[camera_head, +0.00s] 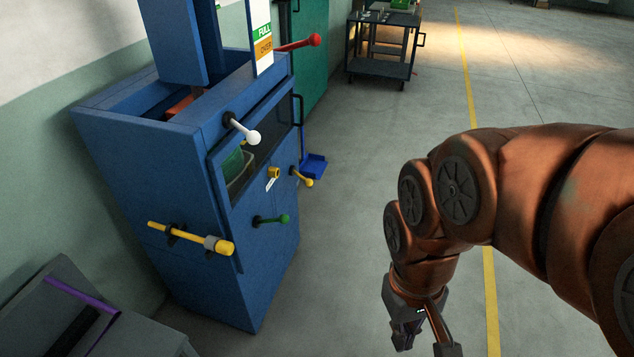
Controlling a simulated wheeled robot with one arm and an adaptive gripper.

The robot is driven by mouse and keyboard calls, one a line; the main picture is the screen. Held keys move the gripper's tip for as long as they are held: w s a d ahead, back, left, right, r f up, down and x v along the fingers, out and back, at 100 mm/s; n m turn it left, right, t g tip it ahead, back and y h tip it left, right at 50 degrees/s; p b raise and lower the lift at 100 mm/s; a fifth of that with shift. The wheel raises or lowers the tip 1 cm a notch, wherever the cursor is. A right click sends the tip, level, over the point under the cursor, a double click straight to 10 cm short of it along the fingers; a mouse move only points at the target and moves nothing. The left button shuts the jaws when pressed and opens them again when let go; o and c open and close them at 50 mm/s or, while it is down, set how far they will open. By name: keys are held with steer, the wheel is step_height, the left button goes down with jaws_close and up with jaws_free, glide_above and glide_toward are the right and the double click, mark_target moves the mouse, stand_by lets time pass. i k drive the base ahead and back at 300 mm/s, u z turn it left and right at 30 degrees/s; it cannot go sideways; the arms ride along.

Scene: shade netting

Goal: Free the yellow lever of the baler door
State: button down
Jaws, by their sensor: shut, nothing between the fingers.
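The blue baler (200,215) stands at left centre, with its door on the side facing right. A small yellow lever (302,178) with a round end sticks out near the door's right edge. A yellow fitting (273,172) with a pale tag or key hangs just left of it. I cannot tell which yellow part holds the door. My gripper (424,344) is shut and empty at the bottom edge, partly cut off, well right of the baler and apart from it.
The baler also carries a white-knobbed lever (251,136), a green-knobbed lever (284,218) and a red-knobbed lever (313,41). A grey box with a purple strip (75,300) stands front left. A cart (383,45) stands far back. Floor between baler and arm is clear.

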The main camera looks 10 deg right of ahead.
mark_target(308, 182)
steer(key=u, duration=0.55)
steer(key=k, duration=0.65)
steer(key=u, duration=0.65)
steer(key=i, duration=1)
steer(key=z, duration=0.35)
